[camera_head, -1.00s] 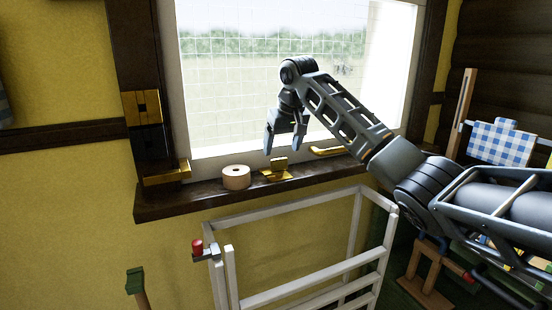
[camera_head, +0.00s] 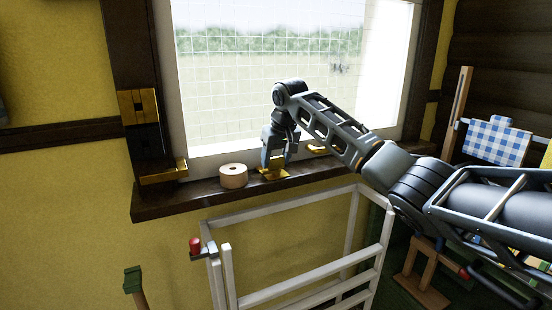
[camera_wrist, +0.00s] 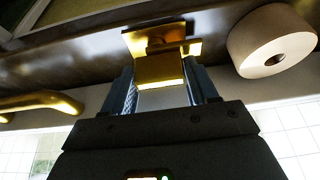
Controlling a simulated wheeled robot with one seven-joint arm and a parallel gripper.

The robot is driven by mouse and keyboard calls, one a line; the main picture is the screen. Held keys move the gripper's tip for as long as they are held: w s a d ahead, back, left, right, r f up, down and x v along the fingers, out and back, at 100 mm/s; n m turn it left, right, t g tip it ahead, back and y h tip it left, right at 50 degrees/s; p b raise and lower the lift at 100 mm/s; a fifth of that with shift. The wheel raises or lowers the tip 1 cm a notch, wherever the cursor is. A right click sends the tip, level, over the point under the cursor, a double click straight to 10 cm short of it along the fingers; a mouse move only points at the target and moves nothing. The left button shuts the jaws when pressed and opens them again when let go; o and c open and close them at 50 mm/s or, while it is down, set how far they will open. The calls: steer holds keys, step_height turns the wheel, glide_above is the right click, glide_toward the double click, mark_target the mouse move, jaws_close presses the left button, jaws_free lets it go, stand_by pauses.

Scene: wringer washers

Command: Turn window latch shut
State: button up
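The brass window latch (camera_head: 273,174) sits on the dark window sill, at the foot of the window. It has a flat plate and an upright block, which shows in the wrist view (camera_wrist: 160,70). My gripper (camera_head: 277,158) points down over the latch from above. In the wrist view, my gripper's fingers (camera_wrist: 163,88) stand one on each side of the block, open. A small gap shows at the right finger; I cannot tell whether the left one touches. In the head view my fingers partly hide the block.
A pale tape roll (camera_head: 233,176) stands on the sill just left of the latch. A curved brass handle (camera_wrist: 40,103) lies on the other side. The window frame rises close behind.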

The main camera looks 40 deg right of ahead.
steer(key=c, duration=0.6)
